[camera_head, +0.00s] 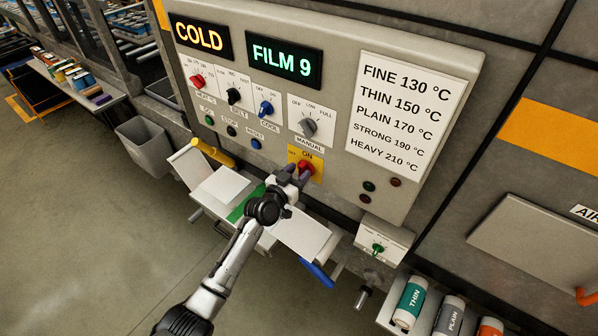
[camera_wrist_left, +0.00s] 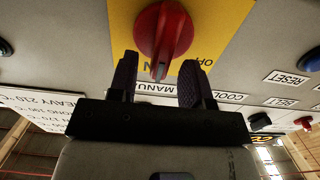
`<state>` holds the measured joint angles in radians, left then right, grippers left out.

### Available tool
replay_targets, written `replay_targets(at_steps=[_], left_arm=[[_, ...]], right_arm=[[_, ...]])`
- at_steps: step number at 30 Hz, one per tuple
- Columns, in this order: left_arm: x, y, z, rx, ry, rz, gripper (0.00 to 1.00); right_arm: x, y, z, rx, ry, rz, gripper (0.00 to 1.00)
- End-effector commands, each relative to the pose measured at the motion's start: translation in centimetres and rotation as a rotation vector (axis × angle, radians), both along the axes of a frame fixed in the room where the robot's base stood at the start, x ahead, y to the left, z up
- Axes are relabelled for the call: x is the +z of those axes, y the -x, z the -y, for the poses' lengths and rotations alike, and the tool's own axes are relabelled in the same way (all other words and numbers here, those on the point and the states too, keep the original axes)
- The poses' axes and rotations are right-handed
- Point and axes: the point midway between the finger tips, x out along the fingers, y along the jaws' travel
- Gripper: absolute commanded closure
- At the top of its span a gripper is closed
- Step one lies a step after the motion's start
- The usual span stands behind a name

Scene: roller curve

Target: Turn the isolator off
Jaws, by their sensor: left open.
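The isolator is a red rotary knob (camera_head: 307,167) on a yellow plate (camera_head: 319,175) low on the grey control panel. The plate is marked ON at the top and OFF at its left. In the left wrist view the red knob (camera_wrist_left: 163,30) shows large, its narrow end pointing at the partly hidden ON mark. My left gripper (camera_head: 295,174) is at the knob. Its two dark fingers (camera_wrist_left: 160,80) are open, with the knob's narrow end in the gap between their tips; I cannot tell whether they touch it. My right gripper is not in view.
Above are other knobs, including a grey MANUAL knob (camera_head: 308,127) and a blue COOL knob (camera_head: 265,108), with push buttons such as blue RESET (camera_head: 255,144). A small box with a green switch (camera_head: 377,249) is lower right.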

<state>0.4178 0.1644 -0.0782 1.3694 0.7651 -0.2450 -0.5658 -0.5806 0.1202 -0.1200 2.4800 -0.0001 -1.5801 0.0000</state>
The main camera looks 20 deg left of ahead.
Motion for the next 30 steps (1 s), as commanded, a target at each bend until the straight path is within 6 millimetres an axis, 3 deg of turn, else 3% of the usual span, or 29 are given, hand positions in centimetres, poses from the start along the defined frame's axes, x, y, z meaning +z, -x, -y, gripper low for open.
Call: replay_targets(at_steps=[14,28,30], left_arm=[[0.02,-0.8,0.14,0.001,0.0,0.0,0.55],[0.01,-0.77,0.14,0.0,0.0,0.0,0.99],[0.01,-0.77,0.14,0.0,0.0,0.0,1.0]], right_arm=[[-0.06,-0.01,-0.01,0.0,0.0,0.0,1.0],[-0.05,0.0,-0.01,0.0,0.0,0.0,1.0],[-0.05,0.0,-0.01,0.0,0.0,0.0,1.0]])
